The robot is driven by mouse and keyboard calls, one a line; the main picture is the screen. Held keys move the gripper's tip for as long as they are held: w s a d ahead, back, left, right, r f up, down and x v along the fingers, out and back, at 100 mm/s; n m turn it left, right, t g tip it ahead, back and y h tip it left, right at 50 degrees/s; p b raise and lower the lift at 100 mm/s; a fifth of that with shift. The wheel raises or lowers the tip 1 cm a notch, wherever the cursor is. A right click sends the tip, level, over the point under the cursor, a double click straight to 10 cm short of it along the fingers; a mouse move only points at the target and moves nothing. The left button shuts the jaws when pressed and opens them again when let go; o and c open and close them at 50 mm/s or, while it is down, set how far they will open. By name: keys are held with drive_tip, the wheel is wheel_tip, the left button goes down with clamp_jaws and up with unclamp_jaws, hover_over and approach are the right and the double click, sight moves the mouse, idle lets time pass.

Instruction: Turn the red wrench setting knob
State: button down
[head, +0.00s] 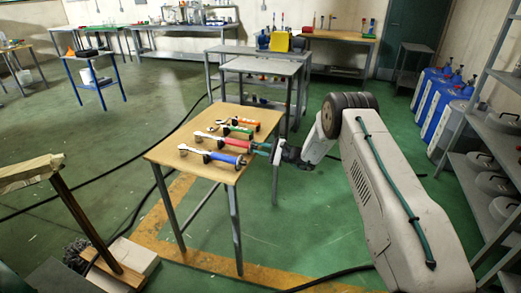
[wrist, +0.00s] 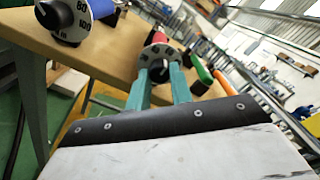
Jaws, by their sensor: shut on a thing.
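The red wrench (head: 209,137) lies on the wooden table, its handle toward my arm. Its grey setting knob (wrist: 159,54) sits at the handle's end, facing the wrist camera, with red (wrist: 158,36) showing behind it. My gripper (head: 273,151) reaches in from the right at the table's edge. In the wrist view its two teal fingers (wrist: 161,78) are closed on the knob, one on either side. The knob's markings are too small to read.
A blue-handled wrench (head: 228,158) lies nearer, its numbered knob (wrist: 68,20) close by at left. Green-handled (head: 240,129) and orange-handled (head: 247,124) wrenches lie beyond the red one. The table's edge (head: 236,178) runs below my fingers. Blue containers (head: 437,98) stand farther right.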

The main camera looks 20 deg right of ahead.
drive_tip(key=c, duration=1.2)
unclamp_jaws()
drive_tip(key=shift+c, duration=0.2)
drive_tip(key=v, duration=0.8)
